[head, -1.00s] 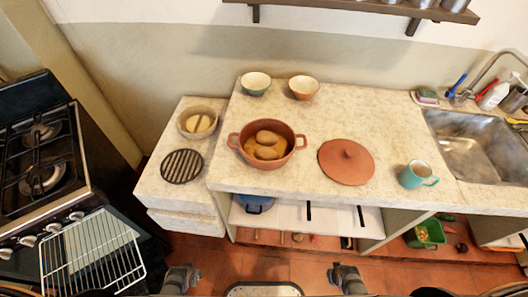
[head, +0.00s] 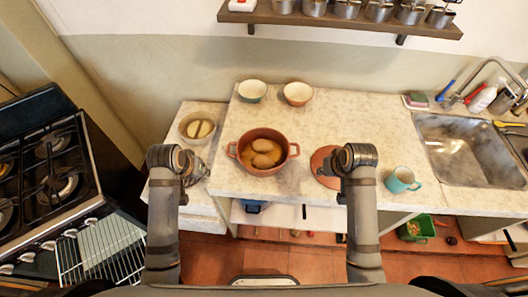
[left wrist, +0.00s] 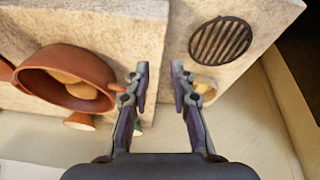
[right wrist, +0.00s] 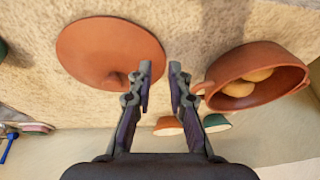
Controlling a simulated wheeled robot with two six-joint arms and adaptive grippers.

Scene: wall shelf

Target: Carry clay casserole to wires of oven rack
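The clay casserole (head: 240,168) stands uncovered on the counter with brown, potato-like lumps inside. It also shows in the left wrist view (left wrist: 60,58) and the right wrist view (right wrist: 250,68). Its clay lid (right wrist: 110,52) lies on the counter to its right, partly hidden by my right arm in the head view. The wire oven rack (head: 105,255) sticks out of the open oven at the lower left. My left gripper (left wrist: 159,68) is open and empty, left of the casserole. My right gripper (right wrist: 160,70) is open and empty, over the lid side of the casserole.
A teal mug (head: 401,180) stands near the counter's front edge. Two small bowls, one green (head: 252,91) and one orange (head: 297,93), stand behind the casserole. A round black trivet (left wrist: 220,40) and a beige bowl (head: 197,128) are on the lower left counter. A shelf (head: 350,22) hangs above.

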